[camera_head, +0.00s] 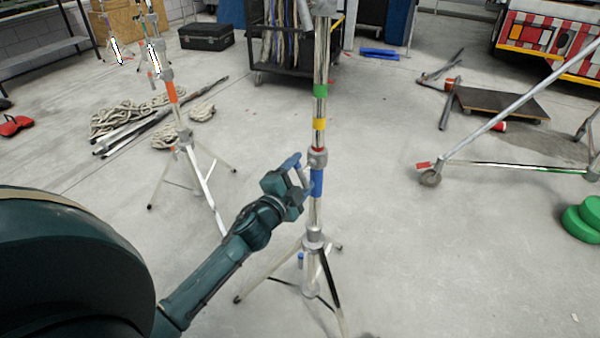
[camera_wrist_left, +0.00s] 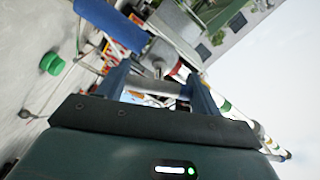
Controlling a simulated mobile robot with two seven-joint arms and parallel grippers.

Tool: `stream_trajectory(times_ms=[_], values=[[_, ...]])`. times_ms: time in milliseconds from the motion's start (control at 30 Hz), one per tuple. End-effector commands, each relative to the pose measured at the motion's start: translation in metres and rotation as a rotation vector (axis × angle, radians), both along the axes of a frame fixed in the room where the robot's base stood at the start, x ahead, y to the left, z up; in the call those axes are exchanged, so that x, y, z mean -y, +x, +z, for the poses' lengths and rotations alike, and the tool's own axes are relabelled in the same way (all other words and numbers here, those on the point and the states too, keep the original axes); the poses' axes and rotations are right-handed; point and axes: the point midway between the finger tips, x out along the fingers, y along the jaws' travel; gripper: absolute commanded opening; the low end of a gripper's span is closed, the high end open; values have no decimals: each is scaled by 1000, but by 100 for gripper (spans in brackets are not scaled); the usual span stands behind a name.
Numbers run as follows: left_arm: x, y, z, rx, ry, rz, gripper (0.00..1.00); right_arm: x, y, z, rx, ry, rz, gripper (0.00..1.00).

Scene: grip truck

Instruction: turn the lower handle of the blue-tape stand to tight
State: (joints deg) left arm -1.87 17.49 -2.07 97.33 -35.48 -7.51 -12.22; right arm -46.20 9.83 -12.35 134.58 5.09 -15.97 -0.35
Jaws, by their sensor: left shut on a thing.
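The blue-tape stand (camera_head: 316,183) stands upright at the centre of the head view, with green, yellow, red and blue bands on its silver pole. A grey collar (camera_head: 318,158) sits just above the blue band. My left gripper (camera_head: 302,172) reaches it from the left. In the left wrist view the two fingers (camera_wrist_left: 155,85) are shut on a silver handle (camera_wrist_left: 153,87) beside the collar (camera_wrist_left: 162,60). The blue band (camera_wrist_left: 112,26) shows there at upper left. In the head view the handle is mostly hidden by the gripper. My right gripper is out of view.
An orange-taped stand (camera_head: 172,93) stands behind left, near coiled rope (camera_head: 120,118). A wheeled metal frame (camera_head: 520,165) and green discs (camera_head: 584,220) are at right. Floor between is clear.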

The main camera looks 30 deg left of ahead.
Motion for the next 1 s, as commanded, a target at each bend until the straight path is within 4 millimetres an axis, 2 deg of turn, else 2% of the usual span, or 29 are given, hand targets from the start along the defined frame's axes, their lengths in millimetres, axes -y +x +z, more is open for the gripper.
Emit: stream_trajectory(times_ms=[400, 1000], values=[[0, 0, 2, -6, 245, -2, 43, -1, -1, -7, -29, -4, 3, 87], [0, 0, 2, -8, 300, -2, 43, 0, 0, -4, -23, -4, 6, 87]])
